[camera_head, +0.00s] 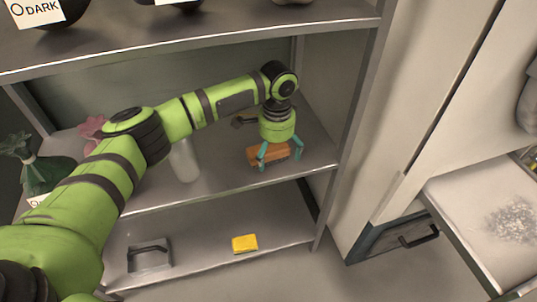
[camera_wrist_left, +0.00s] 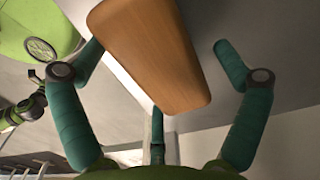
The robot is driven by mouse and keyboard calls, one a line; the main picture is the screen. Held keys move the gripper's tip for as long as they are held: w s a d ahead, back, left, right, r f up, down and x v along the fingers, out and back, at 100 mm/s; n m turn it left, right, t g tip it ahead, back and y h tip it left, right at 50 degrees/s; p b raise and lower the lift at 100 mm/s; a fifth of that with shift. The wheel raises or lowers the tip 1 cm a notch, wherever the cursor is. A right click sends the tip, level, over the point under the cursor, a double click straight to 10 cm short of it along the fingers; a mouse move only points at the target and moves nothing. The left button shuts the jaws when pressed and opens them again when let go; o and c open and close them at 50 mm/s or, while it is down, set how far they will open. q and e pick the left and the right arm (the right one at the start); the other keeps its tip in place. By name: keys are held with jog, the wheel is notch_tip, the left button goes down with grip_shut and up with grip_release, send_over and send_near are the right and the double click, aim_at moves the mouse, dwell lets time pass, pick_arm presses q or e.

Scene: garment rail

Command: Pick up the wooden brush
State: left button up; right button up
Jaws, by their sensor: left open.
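The wooden brush (camera_head: 268,153) lies on the middle shelf near its right end, orange-brown and partly covered by my gripper. In the left wrist view its smooth wooden block (camera_wrist_left: 152,50) fills the top centre. My left gripper (camera_head: 280,158) is above the brush with its teal fingers pointing down. The fingers are open, on either side of the brush. In the left wrist view a gap shows between the block and the right finger, while the left finger is close to the block. My right gripper is not in view.
A pale bottle (camera_head: 184,162) stands left of the brush, partly behind my arm. A green bag (camera_head: 45,170) is at the far left. The lower shelf holds a yellow block (camera_head: 244,243) and a grey tray (camera_head: 149,256). The upper shelf edge (camera_head: 230,40) runs above my arm. An open drawer (camera_head: 470,200) juts out at right.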

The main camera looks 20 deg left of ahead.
aim_at(277, 152)
pick_arm(q)
jog(key=shift+f, duration=0.15)
jog(key=c, duration=1.3)
jog(key=shift+r, duration=0.55)
notch_tip(277, 152, up, 2)
jog(key=shift+r+p, duration=0.15)
jog(key=shift+p, duration=0.4)
jog(key=shift+s+d+r, duration=0.1)
jog(key=shift+s+d, duration=0.25)
jog(key=shift+s, duration=0.1)
jog(key=s+d+p, duration=0.2)
jog(key=s+d, duration=0.7)
jog(key=s, duration=0.5)
jog(key=shift+d, duration=0.2)
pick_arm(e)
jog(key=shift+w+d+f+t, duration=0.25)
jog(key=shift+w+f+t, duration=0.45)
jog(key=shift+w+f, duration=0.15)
